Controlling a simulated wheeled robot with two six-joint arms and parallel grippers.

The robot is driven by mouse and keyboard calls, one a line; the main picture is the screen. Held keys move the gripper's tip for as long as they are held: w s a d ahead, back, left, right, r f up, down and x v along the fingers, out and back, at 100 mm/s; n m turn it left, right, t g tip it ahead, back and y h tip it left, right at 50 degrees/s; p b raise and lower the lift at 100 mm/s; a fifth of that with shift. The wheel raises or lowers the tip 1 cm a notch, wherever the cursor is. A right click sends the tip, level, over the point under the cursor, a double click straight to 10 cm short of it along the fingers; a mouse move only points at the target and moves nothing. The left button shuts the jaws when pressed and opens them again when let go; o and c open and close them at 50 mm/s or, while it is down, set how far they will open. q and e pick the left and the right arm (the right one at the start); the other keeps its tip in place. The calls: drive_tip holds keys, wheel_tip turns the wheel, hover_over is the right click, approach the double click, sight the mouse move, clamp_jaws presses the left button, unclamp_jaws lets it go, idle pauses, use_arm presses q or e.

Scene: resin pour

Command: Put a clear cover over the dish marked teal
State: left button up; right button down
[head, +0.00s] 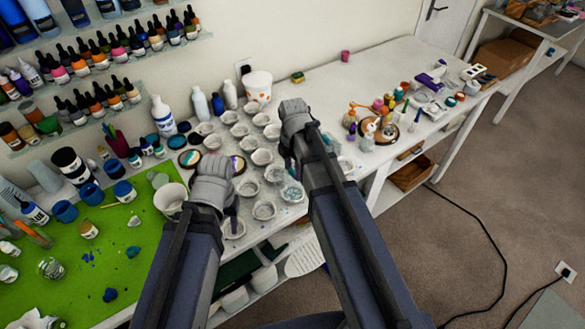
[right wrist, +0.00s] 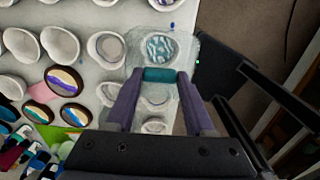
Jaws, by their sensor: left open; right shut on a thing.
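My right gripper (right wrist: 160,76) is shut on a small teal piece (right wrist: 165,75), which looks like the knob of a clear cover (right wrist: 190,52). The cover shows as a faint see-through outline around the fingertips. Beyond the fingertips in the right wrist view is a white dish (right wrist: 160,47) with a teal and white swirl; it seems to be the teal-patterned dish (head: 292,191) near the table's front edge. I cannot tell whether the cover touches it. In the head view my right gripper (head: 289,164) is above the dishes. My left gripper (head: 233,208) is open over the nearer dishes.
Several white dishes (head: 262,157) stand close together on the white table. Round striped coasters (right wrist: 65,81) lie beside them. Small craft items (head: 385,125) stand right, with bare table behind.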

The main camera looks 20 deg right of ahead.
sight(293, 182)
drive_tip(key=shift+a+f+b, duration=0.1)
drive_tip(key=shift+f+b, duration=0.35)
drive_tip(key=shift+f, duration=0.15)
use_arm(q)
wheel_tip(293, 182, down, 7)
drive_tip(key=b, duration=0.5)
drive_tip(key=shift+r+b, duration=0.1)
drive_tip(key=shift+b, duration=0.2)
use_arm(e)
wheel_tip(293, 182, down, 6)
drive_tip(key=shift+r, duration=0.2)
drive_tip(key=shift+f, duration=0.15)
drive_tip(key=shift+c, duration=0.9)
unclamp_jaws()
wheel_tip(293, 182, up, 8)
drive_tip(key=p, duration=0.7)
drive_tip(key=shift+p, duration=0.3)
use_arm(q)
wheel_tip(293, 182, up, 8)
drive_tip(key=shift+f, duration=0.2)
